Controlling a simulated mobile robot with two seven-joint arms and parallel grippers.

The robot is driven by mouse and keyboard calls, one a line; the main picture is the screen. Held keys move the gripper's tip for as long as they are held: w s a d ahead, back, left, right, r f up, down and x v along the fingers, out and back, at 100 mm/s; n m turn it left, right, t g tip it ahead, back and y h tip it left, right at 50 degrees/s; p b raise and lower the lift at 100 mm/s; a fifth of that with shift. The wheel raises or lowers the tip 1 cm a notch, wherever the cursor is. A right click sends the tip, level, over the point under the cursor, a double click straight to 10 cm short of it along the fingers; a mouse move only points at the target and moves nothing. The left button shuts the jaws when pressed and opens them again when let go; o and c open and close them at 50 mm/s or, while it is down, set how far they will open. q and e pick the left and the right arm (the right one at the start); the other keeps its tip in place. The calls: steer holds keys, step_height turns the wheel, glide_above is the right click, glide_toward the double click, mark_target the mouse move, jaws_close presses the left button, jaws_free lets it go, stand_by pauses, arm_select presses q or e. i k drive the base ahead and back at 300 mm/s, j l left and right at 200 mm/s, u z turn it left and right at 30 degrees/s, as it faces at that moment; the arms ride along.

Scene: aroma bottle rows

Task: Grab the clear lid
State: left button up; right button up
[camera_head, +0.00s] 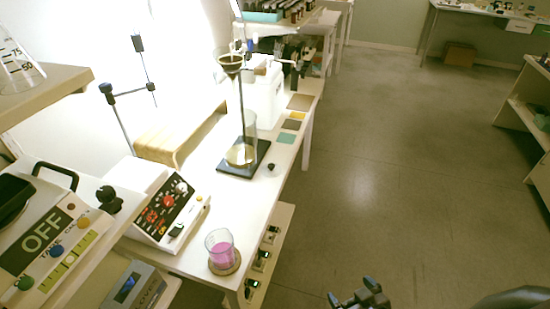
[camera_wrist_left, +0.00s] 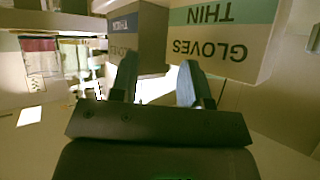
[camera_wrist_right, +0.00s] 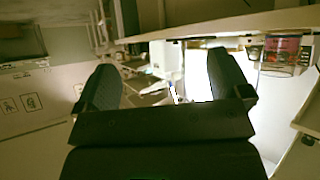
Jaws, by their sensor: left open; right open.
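I cannot make out a clear lid in any view. A clear beaker (camera_head: 220,247) with pink liquid stands on a round cork coaster (camera_head: 228,268) near the front end of the white bench. My right gripper (camera_head: 362,298) shows at the bottom of the head view, right of the bench and apart from it. In the right wrist view its two fingers (camera_wrist_right: 163,80) are spread with nothing held between them. My left gripper is outside the head view. In the left wrist view its fingers (camera_wrist_left: 158,80) are spread and empty, with glove boxes (camera_wrist_left: 225,45) beyond them.
The white bench (camera_head: 262,205) carries a stand with a glass cylinder (camera_head: 250,140) on a dark base (camera_head: 243,160). A control box (camera_head: 165,205) with knobs sits left of the beaker. A device marked OFF (camera_head: 42,244) is at the left. Open floor (camera_head: 400,170) lies to the right.

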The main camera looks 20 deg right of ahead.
mark_target(270, 170)
steer(key=i+l+u, duration=0.1)
steer(key=l+u, duration=0.6)
steer(key=l, duration=0.15)
steer(key=l+u, duration=0.35)
